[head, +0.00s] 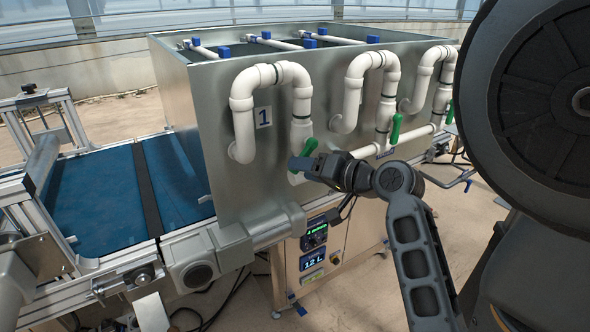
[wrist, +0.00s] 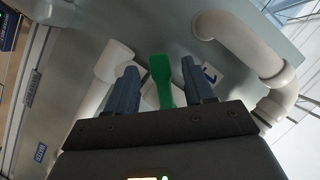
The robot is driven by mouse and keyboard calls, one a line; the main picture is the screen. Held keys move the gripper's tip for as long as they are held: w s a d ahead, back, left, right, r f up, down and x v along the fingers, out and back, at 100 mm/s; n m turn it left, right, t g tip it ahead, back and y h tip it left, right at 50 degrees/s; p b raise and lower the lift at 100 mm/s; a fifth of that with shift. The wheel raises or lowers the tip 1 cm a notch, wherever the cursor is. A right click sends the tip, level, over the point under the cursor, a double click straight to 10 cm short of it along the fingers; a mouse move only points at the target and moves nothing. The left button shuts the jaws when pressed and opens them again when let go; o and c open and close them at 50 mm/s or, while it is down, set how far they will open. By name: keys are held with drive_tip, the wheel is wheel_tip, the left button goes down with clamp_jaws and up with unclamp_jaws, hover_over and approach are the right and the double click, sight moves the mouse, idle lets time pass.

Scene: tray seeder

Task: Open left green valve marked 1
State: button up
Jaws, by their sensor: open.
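The green valve handle (head: 310,147) is on the left white pipe, beside the label marked 1 (head: 263,116), on the front of the metal tank. It stands tilted, and its lower end is partly hidden by my gripper. My gripper (head: 301,164) is at the handle with its jaws apart. In the wrist view, the green handle (wrist: 161,74) shows between the two fingers of my gripper (wrist: 160,78). Gaps show on both sides, so the fingers are around the handle and not closed on it. The label is partly hidden behind the right finger.
White pipes (head: 353,95) and another green handle (head: 396,128) are to the right on the metal tank (head: 220,150). A blue conveyor belt (head: 98,200) is at left. A control box with a lit display (head: 314,238) sits below my gripper.

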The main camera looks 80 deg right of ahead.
drive_tip(key=shift+v, duration=1.2)
